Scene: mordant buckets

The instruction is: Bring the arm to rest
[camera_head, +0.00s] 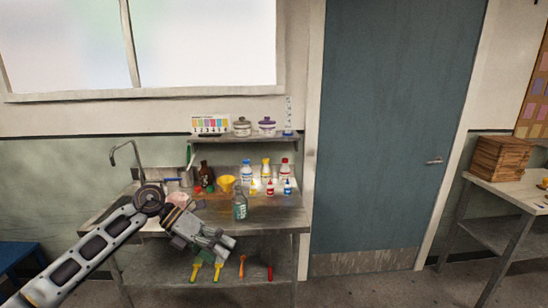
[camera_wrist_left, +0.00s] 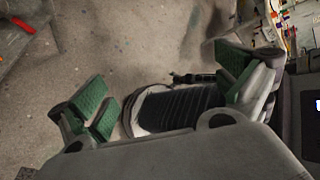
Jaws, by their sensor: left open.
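My left arm (camera_head: 90,252) comes in from the lower left in the head view. Its gripper (camera_head: 226,246) hangs in front of the workbench's front edge, pointing down and to the right. In the left wrist view the two green-padded fingers (camera_wrist_left: 165,95) are wide apart with nothing between them. Bare concrete floor and a dark ribbed part, probably of my own body, show beyond them. My right gripper is in neither view.
The workbench (camera_head: 285,221) holds a clear bottle (camera_head: 240,206), a yellow funnel (camera_head: 227,183) and several small bottles near the gripper. Brushes lie on its lower shelf (camera_head: 255,271). A blue door (camera_head: 385,130) stands right of it. Another table (camera_head: 510,192) with stacked boards is at far right.

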